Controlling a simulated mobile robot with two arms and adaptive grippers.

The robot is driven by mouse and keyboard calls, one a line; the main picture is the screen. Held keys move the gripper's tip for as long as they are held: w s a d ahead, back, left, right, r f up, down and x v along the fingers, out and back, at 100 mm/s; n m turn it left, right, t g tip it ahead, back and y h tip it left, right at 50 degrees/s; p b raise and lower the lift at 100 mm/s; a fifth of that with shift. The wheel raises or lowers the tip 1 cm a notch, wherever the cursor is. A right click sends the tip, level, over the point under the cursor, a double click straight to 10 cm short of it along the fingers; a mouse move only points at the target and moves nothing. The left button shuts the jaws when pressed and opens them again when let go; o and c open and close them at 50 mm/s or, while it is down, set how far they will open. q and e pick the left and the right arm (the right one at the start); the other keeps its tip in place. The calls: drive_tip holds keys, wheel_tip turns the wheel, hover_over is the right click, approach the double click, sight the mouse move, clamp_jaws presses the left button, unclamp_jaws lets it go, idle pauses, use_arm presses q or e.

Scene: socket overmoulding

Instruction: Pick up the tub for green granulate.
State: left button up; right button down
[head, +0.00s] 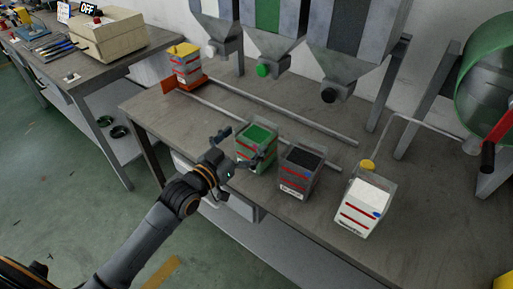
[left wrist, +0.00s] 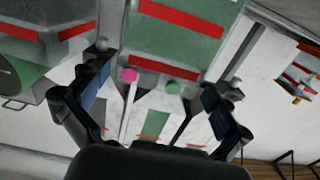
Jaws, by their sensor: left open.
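The tub for green granulate (head: 256,154) stands upright on the grey workbench, a clear box with red stripes and green granulate inside. My left gripper (head: 241,152) is at its near left side, fingers spread and open. In the left wrist view the tub (left wrist: 176,40) fills the top middle, ahead of and between the open fingers of my left gripper (left wrist: 169,68). Whether a finger touches the tub, I cannot tell. Part of the tub's front is hidden by a finger in the head view. My right gripper is not in view.
A tub with black granulate (head: 299,171) stands close to the right, then a tub with white contents (head: 362,208). A yellow-topped tub (head: 186,66) sits at the back left. Hoppers (head: 268,45) hang behind a metal rail (head: 268,116). The bench is clear at the left.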

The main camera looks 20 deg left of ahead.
sight(266, 120)
use_arm(q)
drive_tip(key=x, duration=0.2)
drive_tip(key=r+x, duration=0.1)
drive_tip(key=x, duration=0.1)
drive_tip(key=shift+s+p, duration=0.1)
drive_tip(key=shift+p, duration=0.2)
drive_tip(key=shift+w+d+f, duration=0.1)
drive_tip(key=shift+w+d, duration=0.05)
drive_tip(key=shift+w, duration=0.25)
drive_tip(key=shift+s, duration=0.1)
drive_tip(key=c, duration=1.4)
drive_tip(key=shift+c, duration=1.2)
